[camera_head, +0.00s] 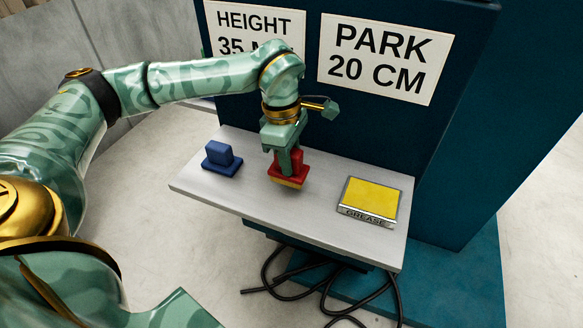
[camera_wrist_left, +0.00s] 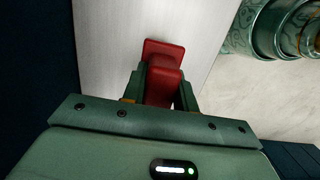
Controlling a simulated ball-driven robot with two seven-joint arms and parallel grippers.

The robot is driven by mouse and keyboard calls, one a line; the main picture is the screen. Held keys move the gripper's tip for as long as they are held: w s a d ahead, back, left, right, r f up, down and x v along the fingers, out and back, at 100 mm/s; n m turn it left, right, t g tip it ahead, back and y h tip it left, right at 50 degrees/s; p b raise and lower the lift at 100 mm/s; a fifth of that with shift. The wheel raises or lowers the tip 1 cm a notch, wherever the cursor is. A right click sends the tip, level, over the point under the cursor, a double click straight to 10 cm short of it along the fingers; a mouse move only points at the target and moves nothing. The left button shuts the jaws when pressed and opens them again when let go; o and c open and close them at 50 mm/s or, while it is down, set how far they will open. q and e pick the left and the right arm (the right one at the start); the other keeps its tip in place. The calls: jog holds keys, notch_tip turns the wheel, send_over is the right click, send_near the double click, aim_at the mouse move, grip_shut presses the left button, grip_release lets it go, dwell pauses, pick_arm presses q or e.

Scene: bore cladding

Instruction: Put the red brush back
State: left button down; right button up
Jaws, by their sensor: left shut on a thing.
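The red brush (camera_head: 288,170) has a red block grip on a wider red base with a tan underside. My left gripper (camera_head: 289,158) is shut on its grip from above, near the middle of the metal shelf (camera_head: 260,205). In the left wrist view the red brush (camera_wrist_left: 163,80) sits between the fingers of my left gripper (camera_wrist_left: 162,92). The brush looks a little above the shelf, but I cannot tell for certain whether its underside touches. My right gripper is not in view.
A blue brush-like block (camera_head: 221,158) stands at the shelf's left. A grease tray (camera_head: 369,199) with a yellow pad lies at its right. A dark blue wall with signs (camera_head: 382,55) stands behind. Black cables (camera_head: 325,290) hang below the shelf. Bare shelf lies between the objects.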

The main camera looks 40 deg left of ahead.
pick_arm(q)
notch_tip(320, 180, down, 3)
jog(key=shift+w+r, duration=0.1)
jog(key=c, duration=1.1)
grip_release()
